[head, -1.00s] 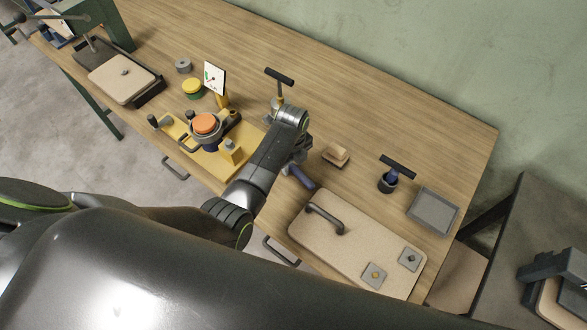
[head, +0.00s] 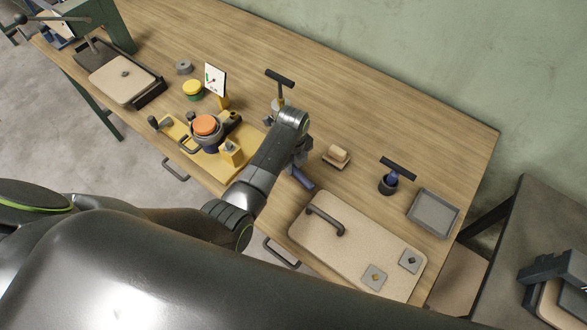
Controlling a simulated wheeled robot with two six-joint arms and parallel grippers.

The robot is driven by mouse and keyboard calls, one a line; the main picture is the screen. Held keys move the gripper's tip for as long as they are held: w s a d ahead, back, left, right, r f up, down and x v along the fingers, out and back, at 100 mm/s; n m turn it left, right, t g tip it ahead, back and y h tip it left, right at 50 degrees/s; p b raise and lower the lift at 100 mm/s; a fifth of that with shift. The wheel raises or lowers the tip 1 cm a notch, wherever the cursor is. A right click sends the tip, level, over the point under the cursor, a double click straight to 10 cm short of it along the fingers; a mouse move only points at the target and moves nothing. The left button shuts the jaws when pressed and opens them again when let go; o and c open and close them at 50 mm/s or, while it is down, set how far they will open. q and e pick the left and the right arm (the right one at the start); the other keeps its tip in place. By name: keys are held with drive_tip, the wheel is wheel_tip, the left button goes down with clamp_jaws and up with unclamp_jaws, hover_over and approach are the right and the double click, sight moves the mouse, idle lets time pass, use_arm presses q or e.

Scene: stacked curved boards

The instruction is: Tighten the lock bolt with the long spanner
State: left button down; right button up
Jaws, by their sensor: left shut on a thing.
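My left gripper (head: 299,158) is over the middle of the bench, low and partly covered by my own wrist. It is shut on a dark blue handle (head: 304,181), which looks like the grip of the long spanner. The rest of the spanner is hidden under my arm. To the left is a yellow fixture (head: 173,131) with an orange-topped round part (head: 205,125), dark knobs and a small yellow block (head: 230,152). I cannot make out the lock bolt or whether the spanner is on it. My right gripper is not in view.
A T-handled tool (head: 280,76) stands behind my wrist; another (head: 398,168) stands in a dark holder to the right. A wooden block (head: 337,155), a grey tray (head: 433,212) and a tan board with a handle (head: 350,250) lie on the right. The bench's back strip is clear.

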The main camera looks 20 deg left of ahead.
use_arm(q)
drive_tip(key=shift+r+p, duration=0.9)
drive_tip(key=shift+r, duration=2.1)
drive_tip(key=shift+s, duration=0.1)
